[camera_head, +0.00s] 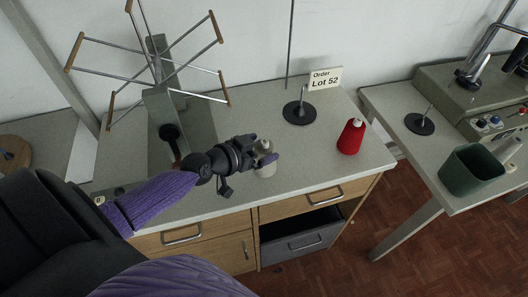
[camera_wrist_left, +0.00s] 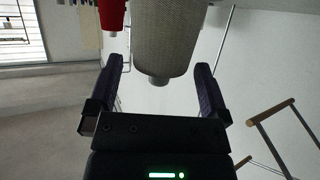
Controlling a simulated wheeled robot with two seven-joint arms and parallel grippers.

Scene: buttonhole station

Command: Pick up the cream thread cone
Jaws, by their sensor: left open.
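The cream thread cone (camera_head: 265,169) stands on the grey worktop, near its front edge, partly hidden by my gripper in the head view. My left gripper (camera_head: 266,153) is open at its upper part, coming from the left. In the left wrist view the cone (camera_wrist_left: 170,35) fills the upper middle, with its narrow tip towards the gripper. The tip shows between the two open fingers of the gripper (camera_wrist_left: 160,66). I see no clear contact, and cannot tell how far the fingers reach around it. My right gripper is not in view.
A red thread cone (camera_head: 351,137) stands to the right. Behind are an empty black spindle stand (camera_head: 299,113) and an "Order Lot 52" card (camera_head: 325,79). A yarn winder (camera_head: 155,70) stands back left. A green bin (camera_head: 472,170) is on the right table. A drawer (camera_head: 305,243) is below.

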